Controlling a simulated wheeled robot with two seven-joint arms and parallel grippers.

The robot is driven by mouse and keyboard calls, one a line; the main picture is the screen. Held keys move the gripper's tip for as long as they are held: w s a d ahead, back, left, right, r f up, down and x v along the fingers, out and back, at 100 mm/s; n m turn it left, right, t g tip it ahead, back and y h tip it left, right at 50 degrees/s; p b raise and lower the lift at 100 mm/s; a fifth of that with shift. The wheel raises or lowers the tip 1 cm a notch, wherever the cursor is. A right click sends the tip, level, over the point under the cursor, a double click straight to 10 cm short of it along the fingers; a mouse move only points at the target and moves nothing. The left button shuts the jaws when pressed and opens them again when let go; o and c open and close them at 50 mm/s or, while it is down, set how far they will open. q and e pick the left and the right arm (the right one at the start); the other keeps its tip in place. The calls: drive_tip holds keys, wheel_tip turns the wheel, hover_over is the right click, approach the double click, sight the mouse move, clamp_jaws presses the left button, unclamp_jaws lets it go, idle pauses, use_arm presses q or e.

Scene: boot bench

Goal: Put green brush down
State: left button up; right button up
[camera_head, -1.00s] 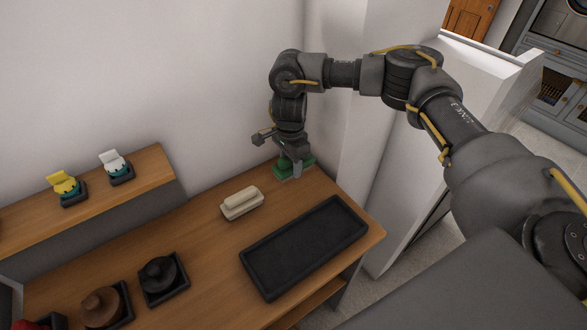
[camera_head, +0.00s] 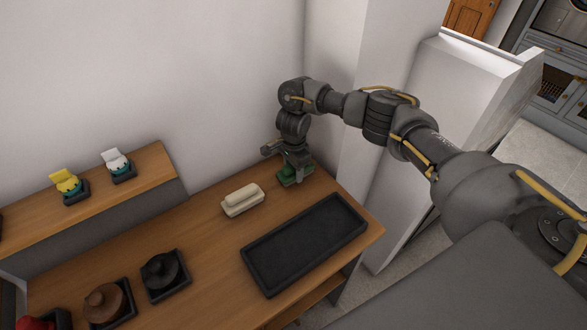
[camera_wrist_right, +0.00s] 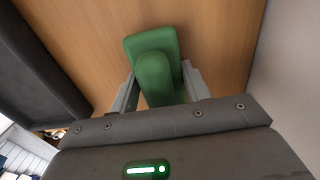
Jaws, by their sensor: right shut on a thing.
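The green brush (camera_head: 287,181) is at the back right of the wooden bench, near the wall. It also shows in the right wrist view (camera_wrist_right: 150,48), with a block-like base and a raised rounded grip. My right gripper (camera_head: 295,176) points down over it and is shut on its grip, one finger on each side. The brush is at the bench top; whether its base touches the wood I cannot tell. My left gripper is not in view.
A cream brush (camera_head: 243,200) lies left of the green one. A black tray (camera_head: 305,245) lies in front. Black and brown round items sit in small trays at front left. A raised shelf (camera_head: 150,170) holds yellow and white items. Bare wood surrounds the green brush.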

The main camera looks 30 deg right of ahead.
drive_tip(key=shift+f, duration=0.15)
drive_tip(key=o, duration=0.9)
drive_tip(key=shift+o, duration=0.2)
drive_tip(key=shift+r, duration=0.6)
wheel_tip(320, 180, up, 11)
drive_tip(key=shift+r+b, duration=0.1)
drive_tip(key=shift+b, duration=0.4)
